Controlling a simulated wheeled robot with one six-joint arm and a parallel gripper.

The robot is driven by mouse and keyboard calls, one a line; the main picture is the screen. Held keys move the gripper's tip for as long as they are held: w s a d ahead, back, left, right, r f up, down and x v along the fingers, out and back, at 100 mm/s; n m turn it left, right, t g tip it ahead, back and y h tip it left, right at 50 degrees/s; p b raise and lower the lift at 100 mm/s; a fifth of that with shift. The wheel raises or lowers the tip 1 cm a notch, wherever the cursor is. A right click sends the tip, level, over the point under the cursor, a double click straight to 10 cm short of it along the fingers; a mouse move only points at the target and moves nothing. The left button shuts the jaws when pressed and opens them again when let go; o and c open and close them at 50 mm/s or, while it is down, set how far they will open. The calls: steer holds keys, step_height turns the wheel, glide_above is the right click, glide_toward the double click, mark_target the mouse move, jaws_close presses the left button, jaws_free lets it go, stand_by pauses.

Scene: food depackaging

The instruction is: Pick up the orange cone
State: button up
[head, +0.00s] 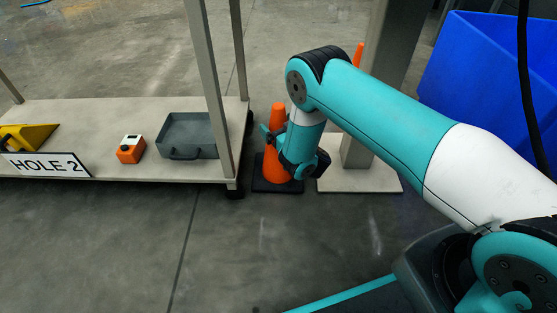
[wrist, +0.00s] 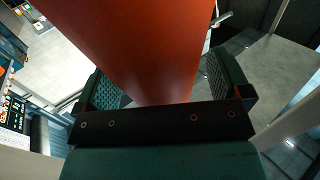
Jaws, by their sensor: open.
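The orange cone (head: 279,115) stands upright on a dark square base on the floor, just right of the low cart in the head view. My wrist partly covers it there. My gripper (wrist: 165,80) is open, with one textured finger on each side of the cone's body (wrist: 150,35) in the wrist view. The cone fills the space between the fingers in that picture. Whether either finger touches it, I cannot tell. In the head view the fingers are mostly hidden by my wrist.
A cart (head: 90,112) with upright posts stands at left, carrying a grey tray (head: 190,130), an orange box (head: 131,150) and a "HOLE 2" sign (head: 45,164). A post on a pale base (head: 365,180) stands close right. Another orange cone (head: 359,54) and a blue bin (head: 480,70) are behind.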

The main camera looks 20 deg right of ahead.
steer(key=c, duration=1.7)
steer(key=shift+r, duration=0.15)
